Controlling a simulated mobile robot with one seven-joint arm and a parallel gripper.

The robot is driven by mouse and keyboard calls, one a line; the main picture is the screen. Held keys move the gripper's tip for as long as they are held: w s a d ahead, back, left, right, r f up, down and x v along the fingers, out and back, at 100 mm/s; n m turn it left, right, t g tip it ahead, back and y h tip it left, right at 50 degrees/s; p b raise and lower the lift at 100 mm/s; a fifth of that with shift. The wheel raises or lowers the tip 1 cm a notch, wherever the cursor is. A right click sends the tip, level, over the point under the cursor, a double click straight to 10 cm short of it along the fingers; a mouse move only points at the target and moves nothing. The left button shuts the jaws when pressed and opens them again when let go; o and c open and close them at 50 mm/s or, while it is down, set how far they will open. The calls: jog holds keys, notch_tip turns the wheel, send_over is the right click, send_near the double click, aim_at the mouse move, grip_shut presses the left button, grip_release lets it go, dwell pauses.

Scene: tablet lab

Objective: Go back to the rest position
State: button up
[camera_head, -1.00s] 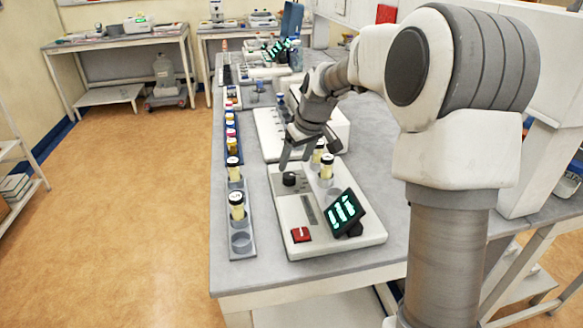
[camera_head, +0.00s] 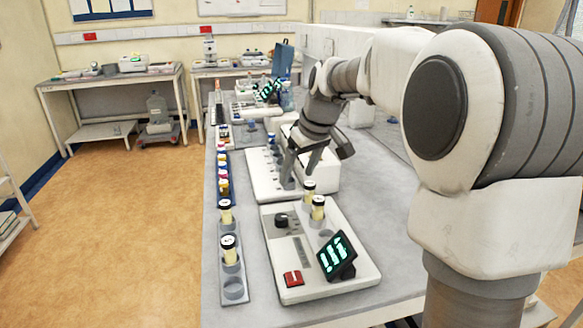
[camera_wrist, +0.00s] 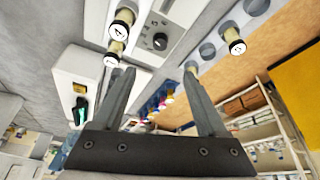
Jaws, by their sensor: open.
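My gripper (camera_head: 297,174) is open above the lab bench, over the white device with knobs (camera_head: 268,190) behind the nearest instrument. In the wrist view, my gripper (camera_wrist: 160,90) shows two grey fingers spread apart with nothing held between them. The nearest instrument (camera_head: 285,257) has a dark knob, a red switch and a tilted display with green marks. Two capped yellowish vials, one of them the front vial (camera_head: 318,209), stand upright in it. The wrist view also shows two capped vials (camera_wrist: 118,30) at the instrument, beyond the left finger.
A long grey rack (camera_head: 232,262) with several capped vials and an empty front hole lies along the bench's left edge. More devices and a blue panel (camera_head: 283,60) stand farther back. Side tables (camera_head: 110,80) line the far wall. The floor (camera_head: 120,220) at left is clear.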

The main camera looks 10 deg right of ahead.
jog(key=s+a+r+m+h+p, duration=0.1)
jog(key=s+m+p, duration=0.1)
jog(key=s, duration=1.2)
jog(key=s+a+r+m+t+p, duration=0.1)
jog(key=s+a+r+m+p, duration=0.1)
jog(key=s, duration=1.3)
jog(key=shift+s+t+h+p, duration=0.3)
jog(key=shift+h+p, duration=0.1)
jog(key=shift+p, duration=0.1)
